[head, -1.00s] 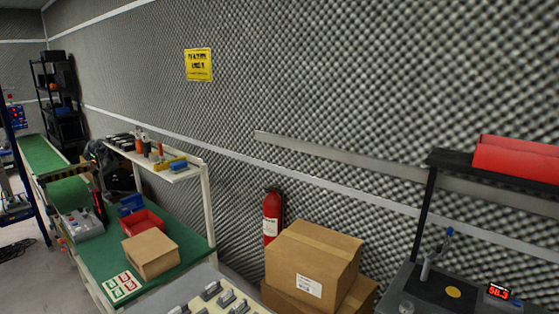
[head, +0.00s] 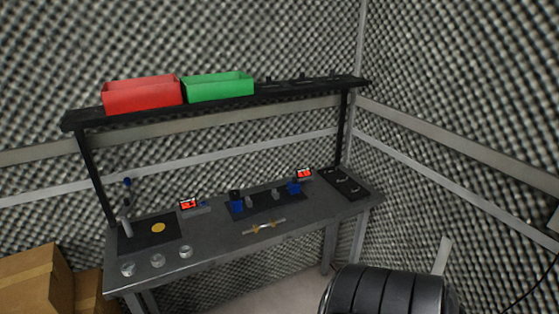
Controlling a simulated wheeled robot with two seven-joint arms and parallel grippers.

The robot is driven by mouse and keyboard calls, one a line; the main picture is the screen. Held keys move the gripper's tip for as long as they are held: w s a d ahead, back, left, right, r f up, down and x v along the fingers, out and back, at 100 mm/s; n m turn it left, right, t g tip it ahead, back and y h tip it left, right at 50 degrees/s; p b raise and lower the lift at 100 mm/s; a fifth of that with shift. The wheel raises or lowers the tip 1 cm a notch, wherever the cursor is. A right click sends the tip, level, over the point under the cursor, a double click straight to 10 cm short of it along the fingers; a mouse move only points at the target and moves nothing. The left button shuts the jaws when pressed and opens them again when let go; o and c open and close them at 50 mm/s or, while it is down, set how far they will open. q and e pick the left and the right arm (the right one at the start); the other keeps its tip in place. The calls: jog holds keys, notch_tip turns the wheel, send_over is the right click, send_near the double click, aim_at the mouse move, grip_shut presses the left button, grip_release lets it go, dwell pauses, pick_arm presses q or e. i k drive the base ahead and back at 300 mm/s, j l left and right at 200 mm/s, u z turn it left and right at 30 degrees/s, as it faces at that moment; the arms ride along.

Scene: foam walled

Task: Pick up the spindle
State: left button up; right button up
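A slim pale rod with brass-coloured parts, which looks like the spindle (head: 264,227), lies near the front edge of the grey workbench (head: 215,239) in the head view. It is small in the picture, so its finer shape cannot be told. Just behind it is a dark mat (head: 265,205) with blue blocks (head: 236,205) and small grey parts on it. Neither of my grippers is in view.
Clear round pieces (head: 157,260) stand at the bench's front left. A shelf (head: 215,105) above holds a red bin (head: 142,95) and a green bin (head: 218,87). Cardboard boxes (head: 35,280) stand at left; a dark ribbed round object (head: 385,290) is at bottom right.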

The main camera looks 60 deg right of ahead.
aim_at(273, 222)
jog(key=z, duration=1.85)
jog(key=i+j+z, duration=0.3)
jog(key=i, duration=0.25)
jog(key=j, duration=0.1)
